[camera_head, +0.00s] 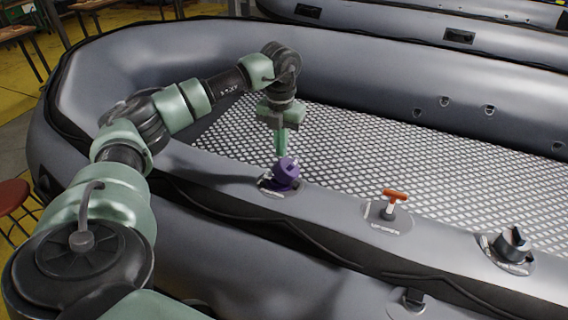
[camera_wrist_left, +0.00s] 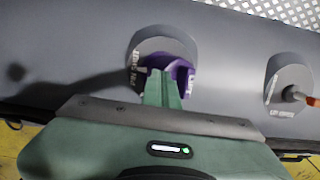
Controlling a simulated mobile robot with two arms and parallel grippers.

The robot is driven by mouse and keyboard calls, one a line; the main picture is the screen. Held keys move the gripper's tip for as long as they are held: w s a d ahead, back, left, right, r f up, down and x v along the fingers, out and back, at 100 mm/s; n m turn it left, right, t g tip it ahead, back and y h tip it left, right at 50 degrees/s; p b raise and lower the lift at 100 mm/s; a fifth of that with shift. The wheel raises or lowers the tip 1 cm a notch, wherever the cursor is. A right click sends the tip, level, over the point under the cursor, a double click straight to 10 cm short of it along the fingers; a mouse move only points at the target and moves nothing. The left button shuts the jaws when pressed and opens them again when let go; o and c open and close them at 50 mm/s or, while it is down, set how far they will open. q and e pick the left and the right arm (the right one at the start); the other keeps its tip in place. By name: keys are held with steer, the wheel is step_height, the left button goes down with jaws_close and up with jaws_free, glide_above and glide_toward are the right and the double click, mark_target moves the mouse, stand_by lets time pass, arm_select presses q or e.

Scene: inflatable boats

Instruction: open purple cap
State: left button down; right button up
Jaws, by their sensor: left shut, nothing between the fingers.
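The purple cap (camera_head: 286,172) sits on a round valve patch on top of the near tube of the grey inflatable boat (camera_head: 330,222). The cap looks tilted, with its raised handle toward the upper right. My left gripper (camera_head: 281,152) points down with its green fingers shut and empty, right at the cap's far upper side in the head view. In the left wrist view the shut fingers (camera_wrist_left: 161,75) cover part of the purple cap (camera_wrist_left: 182,72). I cannot tell whether they touch it. My right gripper is not in view.
A red T-handle (camera_head: 395,196) stands on a patch to the right of the cap. A black cap (camera_head: 514,241) sits farther right on the same tube. The boat's patterned floor (camera_head: 400,160) is clear. A red stool (camera_head: 13,196) is at the left.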

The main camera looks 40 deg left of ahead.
arm_select(q)
steer(key=a, duration=0.1)
steer(key=a+r+p, duration=0.1)
steer(key=a+r, duration=0.1)
steer(key=shift+s+a+r, duration=0.2)
steer(key=shift+s+a, duration=0.05)
steer(key=shift+s, duration=0.1)
stand_by(0.5)
